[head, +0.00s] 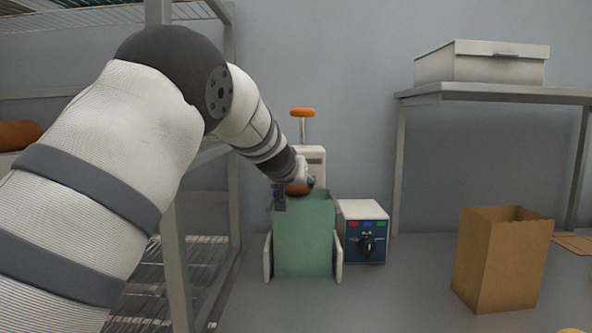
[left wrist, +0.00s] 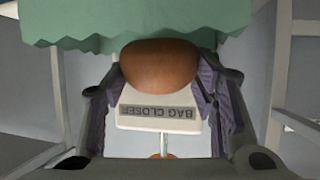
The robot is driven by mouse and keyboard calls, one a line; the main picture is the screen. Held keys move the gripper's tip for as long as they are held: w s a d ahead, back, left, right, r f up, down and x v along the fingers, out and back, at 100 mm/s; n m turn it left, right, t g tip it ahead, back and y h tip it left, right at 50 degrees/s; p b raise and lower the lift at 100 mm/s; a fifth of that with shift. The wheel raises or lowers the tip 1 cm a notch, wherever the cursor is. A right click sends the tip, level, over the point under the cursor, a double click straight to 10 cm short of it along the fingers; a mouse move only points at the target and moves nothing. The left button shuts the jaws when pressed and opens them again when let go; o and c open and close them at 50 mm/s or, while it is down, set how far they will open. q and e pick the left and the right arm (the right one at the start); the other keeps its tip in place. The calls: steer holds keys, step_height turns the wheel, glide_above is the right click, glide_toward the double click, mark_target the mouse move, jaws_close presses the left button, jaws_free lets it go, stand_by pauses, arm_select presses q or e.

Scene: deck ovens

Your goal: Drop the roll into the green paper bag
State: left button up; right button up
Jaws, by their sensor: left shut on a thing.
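The roll (head: 298,189) is brown and rounded. In the left wrist view the roll (left wrist: 160,66) sits between the two fingers of my left gripper (left wrist: 155,85), which is shut on it. In the head view my left gripper (head: 295,186) holds the roll at the mouth of the green paper bag (head: 304,240). The bag stands upright and open between two pale side plates. Its jagged rim (left wrist: 130,22) shows in the left wrist view, close to the roll. The bag's inside is hidden. My right gripper is not in view.
A machine with an orange knob (head: 302,112) stands right behind the bag; its label reads "BAG CLOSER". A control box (head: 363,232) is just right of the bag. A brown paper bag (head: 500,260) stands farther right. A metal rack (head: 175,250) is at left.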

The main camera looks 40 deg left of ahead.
arm_select(q)
steer(key=shift+f, duration=0.2)
steer(key=o, duration=1.1)
steer(key=v, duration=0.7)
steer(key=shift+s+d+r, duration=0.1)
steer(key=shift+s, duration=0.1)
